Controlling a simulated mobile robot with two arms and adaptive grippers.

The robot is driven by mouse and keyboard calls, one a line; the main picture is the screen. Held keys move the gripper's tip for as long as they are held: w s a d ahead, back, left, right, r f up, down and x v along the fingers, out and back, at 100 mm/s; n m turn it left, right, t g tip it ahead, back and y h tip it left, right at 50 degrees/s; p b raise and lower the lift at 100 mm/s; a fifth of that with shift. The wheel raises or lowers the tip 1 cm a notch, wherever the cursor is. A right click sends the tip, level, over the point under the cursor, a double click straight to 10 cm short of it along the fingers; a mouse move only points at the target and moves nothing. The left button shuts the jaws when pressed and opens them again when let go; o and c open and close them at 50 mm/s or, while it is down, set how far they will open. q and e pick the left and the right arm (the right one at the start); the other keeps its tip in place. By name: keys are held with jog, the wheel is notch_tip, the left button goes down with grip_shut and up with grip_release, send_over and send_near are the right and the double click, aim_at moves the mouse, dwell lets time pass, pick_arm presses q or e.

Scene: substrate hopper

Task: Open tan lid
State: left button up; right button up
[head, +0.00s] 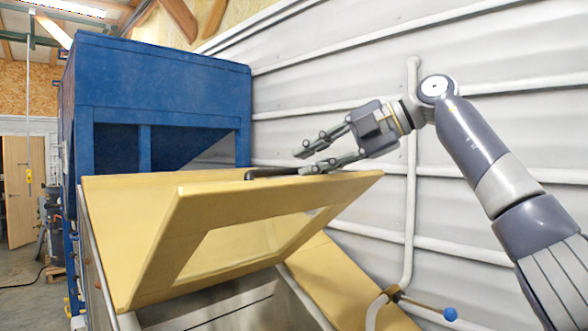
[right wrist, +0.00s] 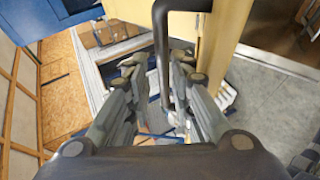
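The tan lid (head: 160,240) is a flat panel with a window-like inset, raised at a slant above the hopper, with its inside facing the camera. Its dark handle (head: 270,172) sits at the upper edge. My right gripper (head: 306,161) is at that edge by the handle, its fingers apart. In the right wrist view the handle (right wrist: 163,60) runs down into the gap between the spread fingers of my right gripper (right wrist: 155,75); I cannot tell whether they touch it. A strip of the lid also shows there (right wrist: 222,35). My left gripper is out of view.
A blue cabinet (head: 160,90) stands behind the lid at the left. A ribbed white wall (head: 320,100) with a vertical pipe (head: 411,160) is behind my right arm. A blue-knobbed lever (head: 450,314) is at the lower right. Open floor (head: 25,270) lies at the left.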

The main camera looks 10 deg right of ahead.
jog(key=v, duration=0.6)
jog(key=shift+d, duration=0.15)
jog(key=shift+r, duration=0.15)
